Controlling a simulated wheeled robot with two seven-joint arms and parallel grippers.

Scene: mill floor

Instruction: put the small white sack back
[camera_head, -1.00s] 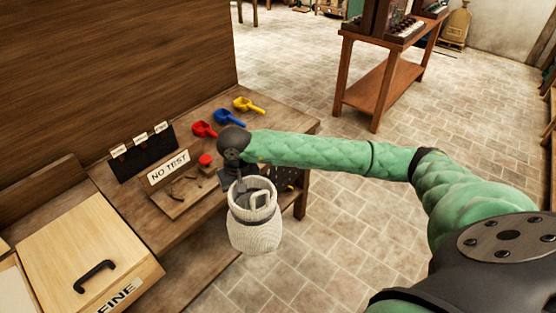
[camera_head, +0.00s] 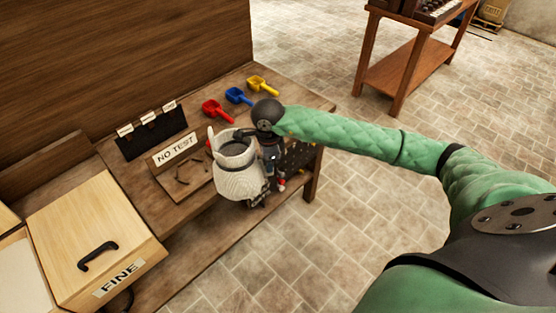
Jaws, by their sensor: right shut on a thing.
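The small white sack (camera_head: 239,180) is upright and open at the top, with a loop handle standing at its rim. My right gripper (camera_head: 268,168) is at the sack's right side and shut on it; the fingertips are partly hidden by the sack. The sack shows in front of the right part of the wooden bench (camera_head: 190,215). I cannot tell whether its bottom touches the bench or hangs clear. My left gripper is not in view.
A tray with a "NO TEST" sign (camera_head: 176,150) lies left of the sack. Red (camera_head: 217,111), blue (camera_head: 238,96) and yellow (camera_head: 262,85) scoops lie behind. A wooden box marked "FINE" (camera_head: 80,235) stands at the left. Open tiled floor lies to the right.

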